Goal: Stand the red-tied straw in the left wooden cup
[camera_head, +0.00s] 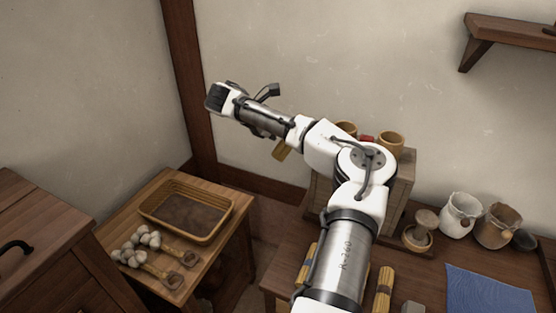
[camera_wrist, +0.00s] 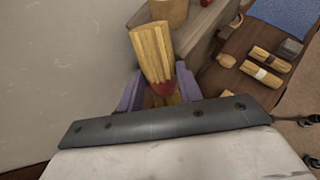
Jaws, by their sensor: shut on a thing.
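A pale yellow straw bundle with a red tie (camera_wrist: 153,55) is held between the two purple fingers of my gripper (camera_wrist: 160,88) in the wrist view. It leans slightly there, its cut end toward the top. In the head view only a tan end of straw (camera_head: 280,151) shows below my arm, which hides the gripper. The left wooden cup (camera_head: 346,129) is partly hidden behind my arm, on a wooden crate (camera_head: 399,193). A cup (camera_wrist: 169,12) shows just beyond the straw's end in the wrist view, apparently the left one. The right wooden cup (camera_head: 391,143) stands on the same crate.
A small red thing (camera_head: 366,139) sits between the cups. Right of the crate are a wooden mortar (camera_head: 417,239), two small sacks (camera_head: 461,215) and a blue cloth (camera_head: 487,290). More straw bundles (camera_head: 384,288) lie on the bench. A basket tray (camera_head: 162,217) and garlic (camera_head: 140,243) occupy the left table.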

